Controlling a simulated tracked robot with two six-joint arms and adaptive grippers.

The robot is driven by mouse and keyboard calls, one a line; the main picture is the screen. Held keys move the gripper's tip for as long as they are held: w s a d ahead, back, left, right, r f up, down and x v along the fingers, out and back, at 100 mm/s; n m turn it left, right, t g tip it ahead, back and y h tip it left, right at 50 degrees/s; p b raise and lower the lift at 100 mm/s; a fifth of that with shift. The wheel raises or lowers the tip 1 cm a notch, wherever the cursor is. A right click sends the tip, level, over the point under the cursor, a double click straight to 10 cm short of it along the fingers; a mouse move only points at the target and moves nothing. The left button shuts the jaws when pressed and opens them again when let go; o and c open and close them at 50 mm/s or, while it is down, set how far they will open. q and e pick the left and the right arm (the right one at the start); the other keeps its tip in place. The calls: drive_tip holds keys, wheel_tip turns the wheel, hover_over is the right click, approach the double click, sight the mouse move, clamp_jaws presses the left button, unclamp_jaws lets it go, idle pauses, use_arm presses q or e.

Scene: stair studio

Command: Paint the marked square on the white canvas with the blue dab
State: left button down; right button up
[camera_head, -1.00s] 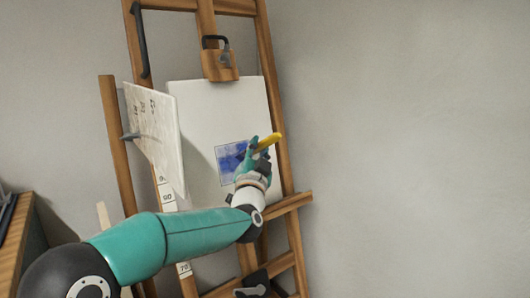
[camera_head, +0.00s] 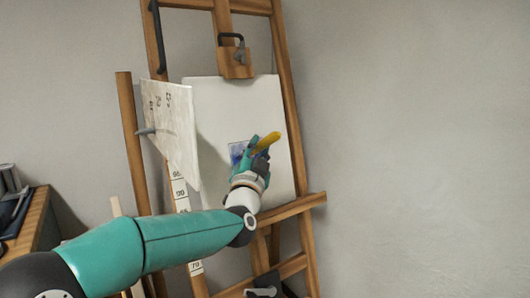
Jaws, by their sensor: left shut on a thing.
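The white canvas (camera_head: 215,105) stands upright on the wooden easel. The marked square (camera_head: 236,150) is on its lower middle part and shows blue paint. My gripper and wrist hide much of the square. My left gripper (camera_head: 256,150) is in front of the canvas at the square, shut on a yellow-handled tool (camera_head: 266,143). The tool's working end is hidden, so I cannot tell whether it touches the canvas. No separate blue dab can be made out. My right gripper is not in view.
The easel (camera_head: 285,100) has a ledge (camera_head: 290,208) below the canvas. A pale board with marks (camera_head: 170,125) juts out on the left, close to my arm. A wooden desk (camera_head: 30,225) stands at far left. The wall side at right is free.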

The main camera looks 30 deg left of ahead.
use_arm(q)
drive_tip(key=shift+s+a+r+p, duration=0.15)
drive_tip(key=shift+a+r+p, duration=0.1)
drive_tip(key=shift+r, duration=0.15)
drive_tip(key=shift+s+a+r+p, duration=0.1)
drive_tip(key=shift+r+p, duration=0.15)
drive_tip(key=shift+r, duration=0.15)
drive_tip(key=shift+w+d+f+p, duration=0.1)
drive_tip(key=shift+w+d+p, duration=0.25)
drive_tip(key=shift+w, duration=0.35)
drive_tip(key=shift+w+d+f+p, duration=0.1)
drive_tip(key=shift+w+d+p, duration=0.2)
drive_tip(key=shift+w, duration=0.35)
drive_tip(key=shift+w+d+r+p, duration=0.65)
drive_tip(key=shift+w+d+p, duration=0.4)
drive_tip(key=shift+w+p, duration=1.7)
drive_tip(key=s+a+b, duration=0.4)
drive_tip(key=s+b, duration=0.3)
drive_tip(key=s, duration=0.3)
drive_tip(key=shift+a, duration=0.15)
idle(0.6)
